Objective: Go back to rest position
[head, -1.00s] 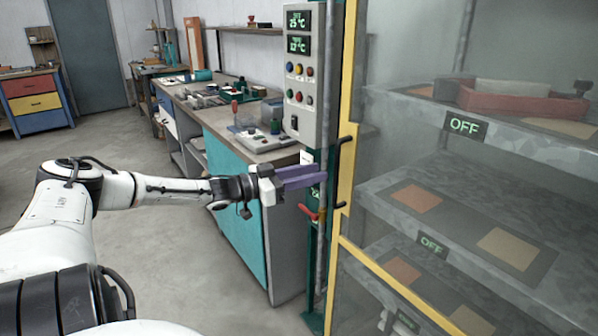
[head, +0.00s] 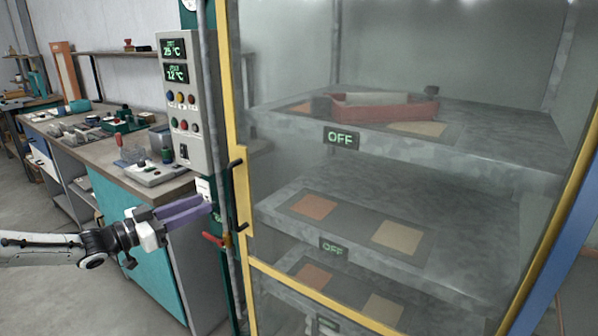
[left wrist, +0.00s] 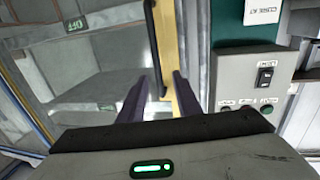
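My left gripper (head: 206,205) reaches in from the left in the head view, with two purple fingers. It is empty and its fingertips point towards the glass-doored cabinet's yellow frame (head: 241,190) and black handle (head: 238,210). In the picture they are a little left of the handle and appear apart from it. In the left wrist view the two fingers (left wrist: 162,76) are spread, with nothing held between them, and the handle (left wrist: 155,45) and yellow frame (left wrist: 182,50) show beyond. My right gripper is in neither view.
The shut cabinet has several shelves (head: 345,210) with OFF signs and a red tray (head: 385,108) on top. A control box (head: 185,100) with a red lever (head: 215,239) below stands beside it. A workbench (head: 130,185) with tools is behind my left arm.

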